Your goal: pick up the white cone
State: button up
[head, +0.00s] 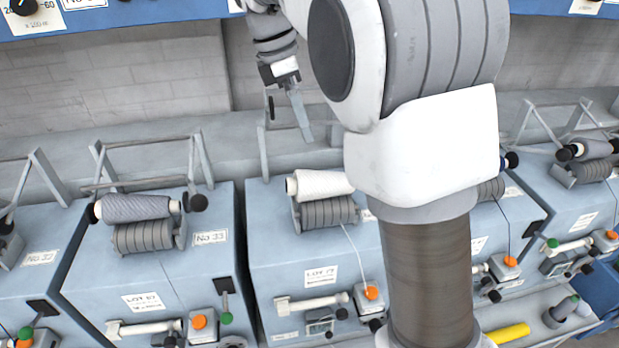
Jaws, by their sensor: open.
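A white cone (322,184) of yarn lies on its side on a dark grooved drum (327,213) of the middle blue machine. Its narrow end with a tan core points left, and my arm hides its right end. A white thread runs down from it to the machine's front. My gripper (286,117) is above and behind the cone, to its upper left in the head view. Its fingers point down and stand apart, open and empty, not touching the cone.
A grey cone (135,207) lies on the left machine's drum, held between black knobs. Thin grey bar frames (150,165) rise behind the cones. A yellow cylinder (508,334) lies at lower right. A blue overhead panel (140,14) spans the top.

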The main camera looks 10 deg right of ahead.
aim_at(321, 174)
jog(key=b+x, duration=0.1)
jog(key=x, duration=1.5)
jog(key=shift+s+d+f, duration=0.1)
jog(key=shift+f, duration=0.3)
jog(key=c, duration=1.5)
